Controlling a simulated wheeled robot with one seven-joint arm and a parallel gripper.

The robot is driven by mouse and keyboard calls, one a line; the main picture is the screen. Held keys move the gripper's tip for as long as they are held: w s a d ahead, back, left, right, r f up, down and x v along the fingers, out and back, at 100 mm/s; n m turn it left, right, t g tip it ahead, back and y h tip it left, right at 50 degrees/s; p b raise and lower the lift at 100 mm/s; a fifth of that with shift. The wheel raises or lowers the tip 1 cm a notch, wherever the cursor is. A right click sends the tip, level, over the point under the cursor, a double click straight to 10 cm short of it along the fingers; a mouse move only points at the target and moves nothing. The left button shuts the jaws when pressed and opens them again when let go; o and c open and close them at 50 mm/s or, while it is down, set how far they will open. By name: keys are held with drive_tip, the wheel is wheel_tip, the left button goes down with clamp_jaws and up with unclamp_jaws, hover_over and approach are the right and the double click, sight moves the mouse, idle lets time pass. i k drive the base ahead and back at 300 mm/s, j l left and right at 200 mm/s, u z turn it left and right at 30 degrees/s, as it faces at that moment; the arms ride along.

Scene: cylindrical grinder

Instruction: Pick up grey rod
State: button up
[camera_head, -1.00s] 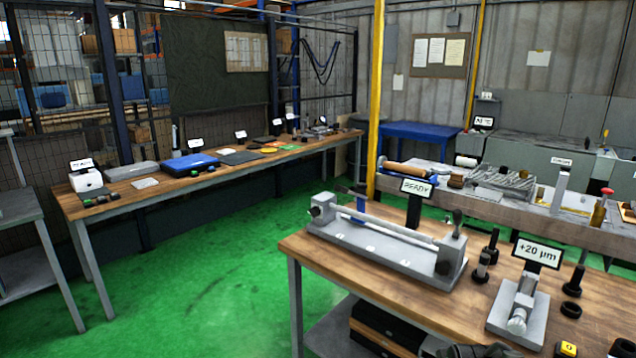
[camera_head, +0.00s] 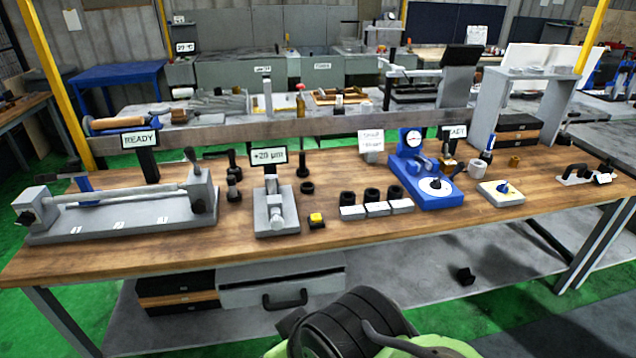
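A light grey rod (camera_head: 122,197) lies level in a grey bench fixture (camera_head: 112,227) at the left end of the wooden table. It sits between the fixture's two upright end blocks, above a flat base with small white labels. A "READY" sign (camera_head: 141,140) stands just behind it. My gripper's fingers do not show in this view. Only a black and green part, probably of my arm, shows at the bottom edge, well apart from the rod.
Right of the fixture on the wooden table (camera_head: 330,252) stand dark posts (camera_head: 234,180), a grey device (camera_head: 274,212) by a "+20 µm" sign, a yellow button (camera_head: 316,219), black rings on grey blocks and a blue gauge stand (camera_head: 425,190). The table's front strip is clear.

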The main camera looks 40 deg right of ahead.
sight(272, 179)
drive_tip(key=z, duration=0.75)
drive_tip(key=i+u, duration=0.35)
drive_tip(key=i+l+u, duration=0.15)
drive_tip(key=i+u, duration=0.15)
drive_tip(key=i, duration=0.25)
drive_tip(key=i+l+u, duration=0.35)
drive_tip(key=i+j, duration=0.1)
